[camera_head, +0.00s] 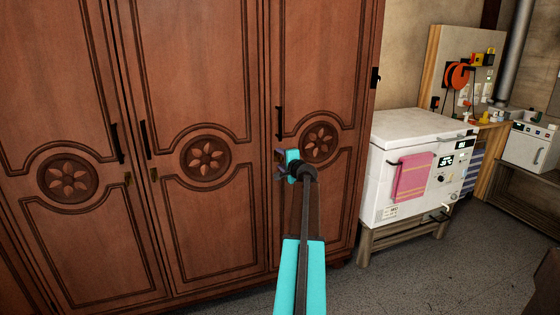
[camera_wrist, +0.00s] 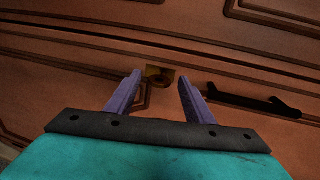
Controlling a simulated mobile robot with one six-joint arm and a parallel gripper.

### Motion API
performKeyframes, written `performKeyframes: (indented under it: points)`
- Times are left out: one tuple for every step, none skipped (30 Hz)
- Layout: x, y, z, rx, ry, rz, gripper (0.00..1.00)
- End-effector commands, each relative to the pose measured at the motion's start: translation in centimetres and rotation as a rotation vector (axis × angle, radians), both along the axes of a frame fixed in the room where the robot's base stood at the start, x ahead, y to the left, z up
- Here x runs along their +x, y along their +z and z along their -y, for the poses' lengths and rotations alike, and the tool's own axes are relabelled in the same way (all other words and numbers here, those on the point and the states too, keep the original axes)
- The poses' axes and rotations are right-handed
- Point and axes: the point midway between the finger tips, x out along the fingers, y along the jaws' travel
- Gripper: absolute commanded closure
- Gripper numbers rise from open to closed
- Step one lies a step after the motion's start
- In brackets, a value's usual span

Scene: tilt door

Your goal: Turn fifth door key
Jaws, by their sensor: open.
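The wooden wardrobe's right door (camera_head: 320,75) is closed and has a carved flower medallion. In the wrist view a small brass key piece (camera_wrist: 160,76) sits on the door, ahead of and between my fingertips. A black handle (camera_wrist: 254,101) lies to its right in that view and also shows in the head view (camera_head: 279,122). In the head view my gripper (camera_head: 281,166) is close in front of the right door and hides the key there.
A white chest appliance (camera_head: 385,140) with a pink towel (camera_head: 414,176) stands to the right. Grey floor (camera_head: 440,270) is free at the lower right.

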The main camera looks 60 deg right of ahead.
Motion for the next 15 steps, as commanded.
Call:
performKeyframes:
  points:
    - [-0.2,0.0,-0.1,0.000,0.000,0.000,0.52]
    - [-0.3,0.0,-0.2,0.000,0.000,0.000,0.52]
    - [-0.4,0.1,-0.3,0.000,-0.001,0.000,0.52]
    - [-0.6,0.1,-0.4,0.000,-0.001,0.000,0.52]
    - [-0.7,0.1,-0.5,0.000,-0.001,0.000,0.52]
    - [-0.9,0.2,-0.7,0.000,-0.001,0.000,0.52]
    - [-1.1,0.2,-0.8,0.000,-0.001,0.000,0.52]
    - [-1.3,0.3,-1.0,0.000,-0.001,0.000,0.52]
    - [-1.7,0.3,-1.2,-0.001,-0.002,0.001,0.52]
    - [-1.9,0.4,-1.4,-0.001,-0.002,0.001,0.52]
    - [-2.1,0.4,-1.6,-0.001,-0.002,0.001,0.52]
    - [-2.5,0.5,-1.8,-0.001,-0.002,0.001,0.52]
    - [-2.7,0.6,-2.0,-0.001,-0.002,0.001,0.52]
    - [-3.0,0.6,-2.2,-0.001,-0.001,0.001,0.52]
    - [-3.3,0.7,-2.5,-0.001,-0.001,0.001,0.52]
